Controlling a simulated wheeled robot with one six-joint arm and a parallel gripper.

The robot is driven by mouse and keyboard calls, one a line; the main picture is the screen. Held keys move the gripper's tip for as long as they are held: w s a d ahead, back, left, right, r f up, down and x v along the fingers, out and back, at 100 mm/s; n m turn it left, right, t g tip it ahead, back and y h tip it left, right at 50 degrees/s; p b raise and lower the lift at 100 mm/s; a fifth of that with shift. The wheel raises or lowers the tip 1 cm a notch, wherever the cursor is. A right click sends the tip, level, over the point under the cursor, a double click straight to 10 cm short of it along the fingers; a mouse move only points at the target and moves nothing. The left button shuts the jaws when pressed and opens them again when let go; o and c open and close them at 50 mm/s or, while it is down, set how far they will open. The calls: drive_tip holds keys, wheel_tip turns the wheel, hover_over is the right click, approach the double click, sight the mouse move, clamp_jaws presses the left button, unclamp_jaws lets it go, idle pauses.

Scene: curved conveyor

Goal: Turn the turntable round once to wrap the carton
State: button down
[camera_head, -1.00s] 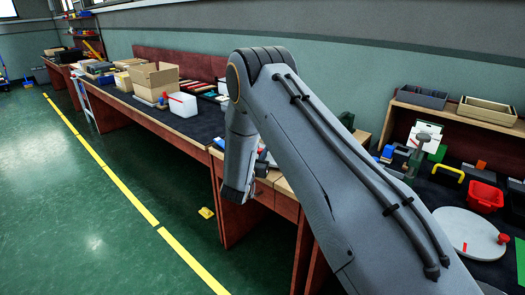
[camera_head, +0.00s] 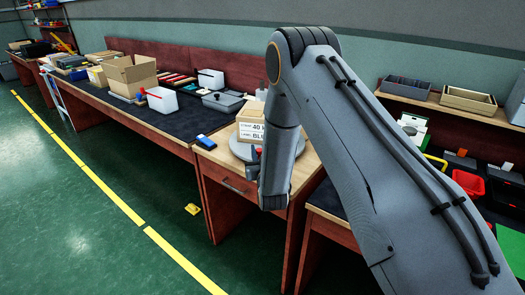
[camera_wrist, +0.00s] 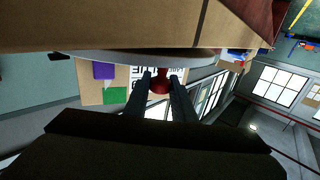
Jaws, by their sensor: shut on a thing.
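The carton (camera_head: 250,118) is a brown box with printed black lettering on its side. It stands on the round grey turntable (camera_head: 236,148), on the wooden top of a small cabinet. In the wrist view the scene is upside down; the carton (camera_wrist: 90,92) shows purple and green patches and a white label, and the turntable's edge (camera_wrist: 110,57) shows beside it. The turntable's red knob (camera_wrist: 159,86) sits between my fingers. My gripper (camera_wrist: 159,90) is shut on this knob. In the head view my arm hides part of the turntable and most of the gripper.
A blue object (camera_head: 206,141) lies at the cabinet top's left edge. The long bench (camera_head: 120,105) to the left holds an open carton, white boxes and a grey bin. A red bin (camera_head: 467,184) stands on the right bench. The floor in front is open, with a yellow line.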

drive_tip(key=shift+w+r, duration=0.1)
drive_tip(key=shift+r, duration=0.05)
drive_tip(key=c, duration=1.5)
unclamp_jaws()
drive_tip(key=shift+c, duration=0.2)
drive_tip(key=shift+s, duration=0.45)
drive_tip(key=shift+s+d+b, duration=0.2)
drive_tip(key=shift+s+b, duration=0.1)
drive_tip(key=shift+s, duration=1.45)
drive_tip(key=shift+s+d+b, duration=0.2)
drive_tip(key=shift+s+b, duration=0.05)
drive_tip(key=shift+s, duration=1.5)
